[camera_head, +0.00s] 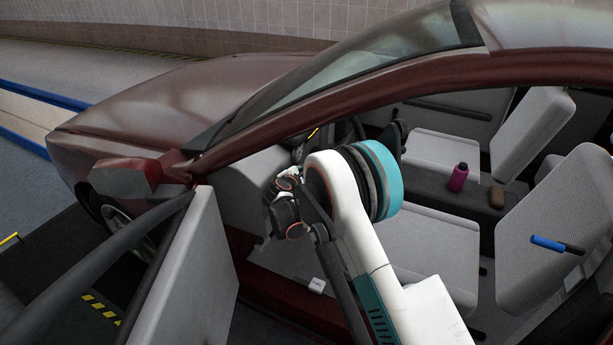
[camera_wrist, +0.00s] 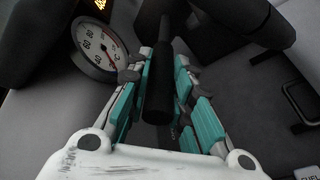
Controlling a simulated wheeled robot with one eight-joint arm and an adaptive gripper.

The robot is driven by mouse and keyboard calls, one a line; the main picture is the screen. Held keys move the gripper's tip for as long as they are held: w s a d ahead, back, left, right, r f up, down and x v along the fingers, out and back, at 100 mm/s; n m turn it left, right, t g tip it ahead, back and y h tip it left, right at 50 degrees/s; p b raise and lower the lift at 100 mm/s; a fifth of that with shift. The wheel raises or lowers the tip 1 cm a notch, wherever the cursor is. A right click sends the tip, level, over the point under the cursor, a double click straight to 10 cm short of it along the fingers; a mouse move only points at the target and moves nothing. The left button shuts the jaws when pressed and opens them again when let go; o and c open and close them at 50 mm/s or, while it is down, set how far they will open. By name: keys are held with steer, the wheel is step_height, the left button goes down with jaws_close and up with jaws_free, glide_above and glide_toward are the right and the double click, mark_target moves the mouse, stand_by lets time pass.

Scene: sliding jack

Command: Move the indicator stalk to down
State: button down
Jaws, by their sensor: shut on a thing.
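The indicator stalk (camera_wrist: 159,95) is a dark, rounded rod in the middle of the wrist view, running up toward the dark steering column parts. My gripper (camera_wrist: 169,62) has its teal-padded fingers on both sides of the stalk and is shut on it. In the head view my gripper (camera_head: 285,205) is inside the car by the dashboard, left of my white and teal arm. The stalk is hidden there behind my arm and gripper.
A dial (camera_wrist: 97,48) and a lit orange warning sign sit at the wrist view's upper left. The open car door (camera_head: 190,265) stands left of my arm. A pink bottle (camera_head: 458,178) and a brown object (camera_head: 497,196) stand between the seats. A blue-handled tool (camera_head: 548,243) lies on the near seat.

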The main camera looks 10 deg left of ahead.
steer(key=shift+w+r, duration=0.1)
steer(key=shift+r, duration=0.05)
steer(key=c, duration=1.4)
jaws_free()
steer(key=v, duration=1.2)
